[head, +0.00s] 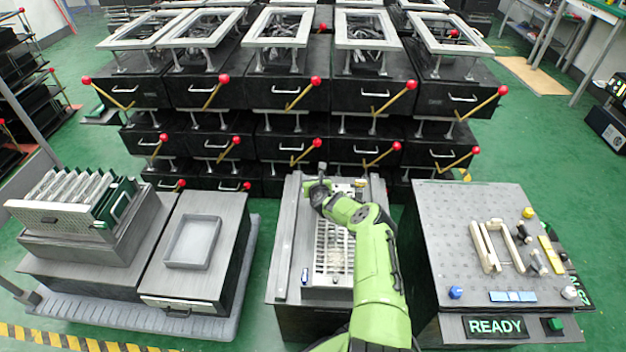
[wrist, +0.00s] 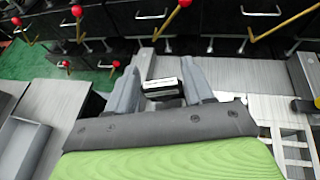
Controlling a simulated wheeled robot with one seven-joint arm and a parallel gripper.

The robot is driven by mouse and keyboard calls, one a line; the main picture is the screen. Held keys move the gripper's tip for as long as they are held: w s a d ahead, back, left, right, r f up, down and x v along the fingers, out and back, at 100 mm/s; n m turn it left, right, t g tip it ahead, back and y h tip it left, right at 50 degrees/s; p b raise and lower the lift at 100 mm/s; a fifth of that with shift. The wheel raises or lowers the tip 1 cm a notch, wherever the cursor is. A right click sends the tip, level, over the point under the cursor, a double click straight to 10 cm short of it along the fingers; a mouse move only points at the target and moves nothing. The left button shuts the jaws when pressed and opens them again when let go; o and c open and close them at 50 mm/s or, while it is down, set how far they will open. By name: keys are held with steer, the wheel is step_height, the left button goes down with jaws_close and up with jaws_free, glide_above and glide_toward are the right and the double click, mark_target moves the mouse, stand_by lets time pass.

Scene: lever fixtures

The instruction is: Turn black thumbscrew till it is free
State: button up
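My gripper (head: 318,185) is over the back left of the grey middle fixture (head: 286,245) in the head view. In the wrist view, the two grey fingers of my gripper (wrist: 165,72) stand apart. A small black block with a white top edge (wrist: 162,88) shows between them; I cannot tell if it is the black thumbscrew or if the fingers touch it. At the right edge of the wrist view is a dark round knob with a yellow part (wrist: 304,105). My gripper and arm hide part of the middle fixture in the head view.
Black boxes with red-balled levers (head: 290,95) stand behind the fixture. A perforated bench (head: 440,235) with knobs and pale handles is at right, above a READY sign (head: 497,327). A grey tray (head: 193,242) and a rack of boards (head: 75,195) are at left.

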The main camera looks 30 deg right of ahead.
steer(key=shift+c, duration=0.4)
steer(key=shift+f+y+b, duration=0.1)
steer(key=shift+y+b, duration=0.2)
steer(key=shift+b, duration=0.05)
steer(key=shift+d+n+b, duration=0.1)
steer(key=shift+n+b, duration=0.2)
steer(key=shift+n, duration=0.1)
steer(key=shift+n+t+y+b, duration=0.3)
steer(key=shift+n+y+b, duration=0.25)
steer(key=shift+y, duration=0.35)
steer(key=shift+n+y, duration=1.45)
steer(key=shift+y, duration=0.15)
steer(key=shift+n+y, duration=0.6)
steer(key=shift+y, duration=0.1)
